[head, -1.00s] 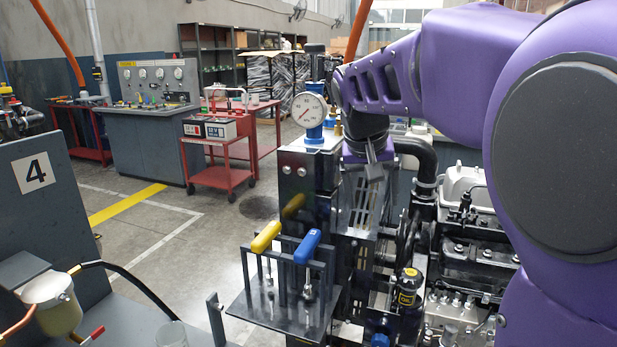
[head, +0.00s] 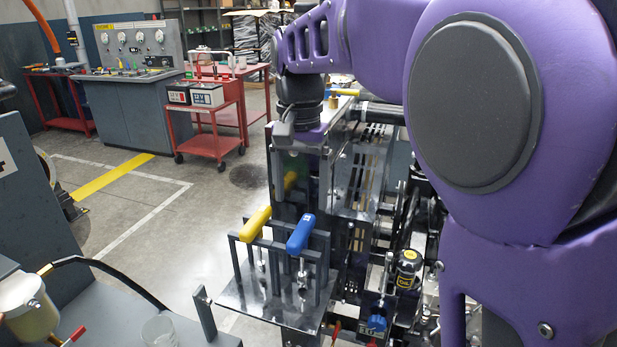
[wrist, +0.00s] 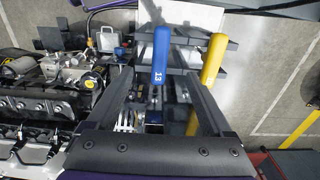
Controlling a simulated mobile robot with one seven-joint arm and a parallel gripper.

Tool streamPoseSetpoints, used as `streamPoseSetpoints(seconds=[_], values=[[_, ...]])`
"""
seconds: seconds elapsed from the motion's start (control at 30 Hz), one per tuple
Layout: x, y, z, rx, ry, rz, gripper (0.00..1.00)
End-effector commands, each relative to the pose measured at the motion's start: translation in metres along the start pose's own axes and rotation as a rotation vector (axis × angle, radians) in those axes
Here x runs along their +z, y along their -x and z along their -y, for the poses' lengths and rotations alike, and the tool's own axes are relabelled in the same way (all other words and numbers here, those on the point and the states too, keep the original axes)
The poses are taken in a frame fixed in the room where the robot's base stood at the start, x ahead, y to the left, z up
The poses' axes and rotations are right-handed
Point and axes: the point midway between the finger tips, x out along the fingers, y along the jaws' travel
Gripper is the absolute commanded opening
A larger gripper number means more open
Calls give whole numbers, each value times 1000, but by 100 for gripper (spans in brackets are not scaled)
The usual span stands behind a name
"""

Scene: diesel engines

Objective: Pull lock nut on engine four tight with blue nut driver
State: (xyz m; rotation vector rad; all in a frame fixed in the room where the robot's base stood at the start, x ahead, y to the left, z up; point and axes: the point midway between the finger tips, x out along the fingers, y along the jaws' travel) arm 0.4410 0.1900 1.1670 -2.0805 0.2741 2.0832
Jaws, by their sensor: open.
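The blue nut driver (head: 301,234) stands upright in a dark rack (head: 330,258), its shaft pointing down. In the wrist view the blue nut driver (wrist: 161,58) shows the number 13. A yellow-handled driver (head: 256,224) stands beside it on the left, and on its right in the wrist view (wrist: 214,58). My gripper (wrist: 160,88) is open and empty. Its fingers lie either side of the blue handle in the wrist picture, but it is still above and behind the rack in the head view. I cannot make out the lock nut.
The engine (wrist: 40,105) with its pipes lies close to the rack. A red cart (head: 205,125) stands farther back. The floor between is clear.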

Motion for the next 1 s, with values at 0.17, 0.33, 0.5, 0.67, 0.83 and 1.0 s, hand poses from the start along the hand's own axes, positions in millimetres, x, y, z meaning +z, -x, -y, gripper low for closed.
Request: streamPoseSetpoints(seconds=[0.17,0.33,0.5,0.67,0.83,1.0], values=[[0,-24,0,0,0,-1,85],[0,-39,0,0,0,-1,85],[0,-56,0,1,0,0,85],[-1,-70,0,0,-1,-1,85],[-1,-77,0,0,-1,-1,85],[-1,-77,0,0,-1,-1,85]])
